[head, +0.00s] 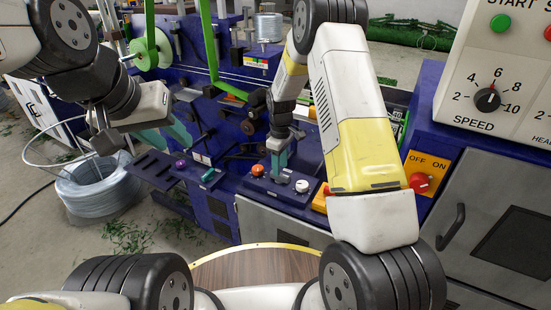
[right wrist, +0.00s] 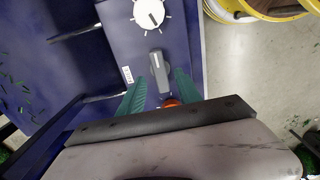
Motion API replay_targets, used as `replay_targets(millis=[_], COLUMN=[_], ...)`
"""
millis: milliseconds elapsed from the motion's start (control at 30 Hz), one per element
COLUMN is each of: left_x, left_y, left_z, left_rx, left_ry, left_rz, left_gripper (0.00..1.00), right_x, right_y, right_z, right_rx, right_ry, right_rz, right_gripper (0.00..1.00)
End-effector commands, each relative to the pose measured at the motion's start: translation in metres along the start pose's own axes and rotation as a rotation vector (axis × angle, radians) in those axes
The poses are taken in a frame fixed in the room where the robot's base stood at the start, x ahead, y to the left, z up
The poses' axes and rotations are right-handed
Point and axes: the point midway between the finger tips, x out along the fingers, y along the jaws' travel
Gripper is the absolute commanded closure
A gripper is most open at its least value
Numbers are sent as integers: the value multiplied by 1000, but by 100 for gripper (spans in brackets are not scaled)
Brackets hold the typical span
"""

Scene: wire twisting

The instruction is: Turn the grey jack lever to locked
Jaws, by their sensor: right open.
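The grey jack lever (right wrist: 158,70) sits on a dark blue panel in the right wrist view, its length running nearly up and down the picture. My right gripper (right wrist: 163,77) is open, with one teal finger on each side of the lever. A gap shows between the lever and the fingers. In the head view my right gripper (head: 279,163) points down at the panel (head: 270,195) and partly hides the lever (head: 283,178). My left gripper (head: 172,133) is at the left, away from the panel; its jaw opening is unclear.
An orange-red button (head: 258,170) and a white knob (head: 302,186) flank the lever. A second panel to the left has a purple knob (head: 180,164) and a small teal handle (head: 208,174). A wire coil (head: 98,190) stands on the floor. A round wooden top (head: 245,272) is in front.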

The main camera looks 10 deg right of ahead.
Motion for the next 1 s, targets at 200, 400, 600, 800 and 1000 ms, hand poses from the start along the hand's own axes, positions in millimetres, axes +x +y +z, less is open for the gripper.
replay_targets(millis=[200, 400, 600, 800, 1000], left_x=[0, 0, 0, 0, 0], left_y=[0, 0, 0, 0, 0], left_z=[0, 0, 0, 0, 0], left_rx=[0, 0, 0, 0, 0], left_ry=[0, 0, 0, 0, 0], left_rz=[0, 0, 0, 0, 0], left_gripper=[64, 64, 64, 64, 64], right_x=[29, 36, 36, 36, 36], right_y=[0, 0, 0, 0, 0], right_z=[0, 0, 0, 0, 0], right_rx=[2, 3, 2, 2, 4], right_ry=[1, 2, 2, 2, 2], right_rz=[-1, 0, 0, 0, 1], right_gripper=[59, 59, 63, 100, 100])
